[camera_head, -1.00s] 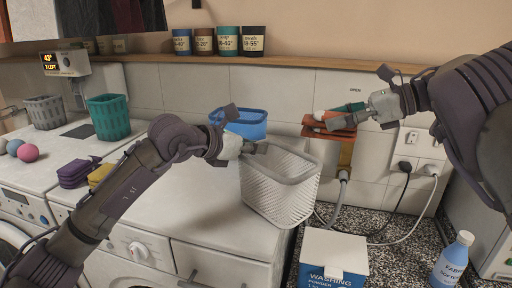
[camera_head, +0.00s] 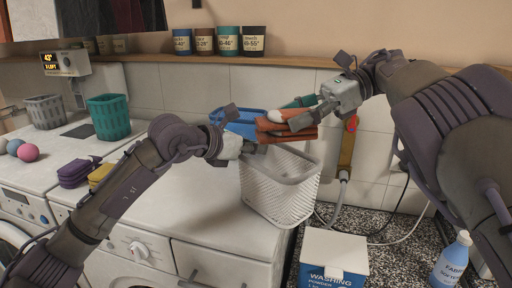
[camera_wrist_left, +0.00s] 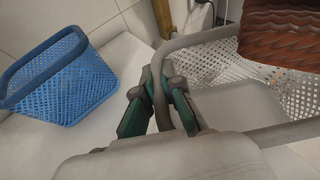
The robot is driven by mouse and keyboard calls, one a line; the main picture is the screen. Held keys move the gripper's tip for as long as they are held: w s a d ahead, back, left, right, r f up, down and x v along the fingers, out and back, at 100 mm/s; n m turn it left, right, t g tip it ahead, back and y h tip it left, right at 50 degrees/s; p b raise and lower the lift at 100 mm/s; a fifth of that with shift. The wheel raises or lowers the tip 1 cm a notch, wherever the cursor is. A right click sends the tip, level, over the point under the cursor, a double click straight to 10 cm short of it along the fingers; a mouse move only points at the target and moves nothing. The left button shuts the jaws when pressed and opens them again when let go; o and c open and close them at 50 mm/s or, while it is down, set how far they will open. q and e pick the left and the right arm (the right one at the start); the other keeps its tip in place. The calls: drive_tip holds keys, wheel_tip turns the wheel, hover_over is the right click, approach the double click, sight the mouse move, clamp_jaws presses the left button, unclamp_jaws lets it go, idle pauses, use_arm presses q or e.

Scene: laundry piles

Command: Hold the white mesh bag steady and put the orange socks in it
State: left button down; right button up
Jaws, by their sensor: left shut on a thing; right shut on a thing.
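The white mesh bag (camera_head: 282,190) looks like a white perforated basket on the worktop. My left gripper (camera_head: 252,149) is shut on its rim at the left; the left wrist view shows the fingers (camera_wrist_left: 160,105) on either side of the rim. My right gripper (camera_head: 318,112) is shut on the orange socks (camera_head: 285,130), a folded stack held above the far side of the basket's opening. The socks also show in the left wrist view (camera_wrist_left: 282,38), over the basket. The basket's inside is partly hidden.
A blue basket (camera_head: 240,122) stands just behind the white one. A washing powder box (camera_head: 333,262) and a blue bottle (camera_head: 452,258) are at the front right. Purple cloths (camera_head: 76,172), yellow cloths (camera_head: 101,174) and a teal basket (camera_head: 109,118) are at the left.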

drive_tip(key=shift+f, duration=0.5)
drive_tip(key=o, duration=1.2)
wheel_tip(320, 180, up, 10)
use_arm(q)
drive_tip(key=c, duration=1.2)
unclamp_jaws()
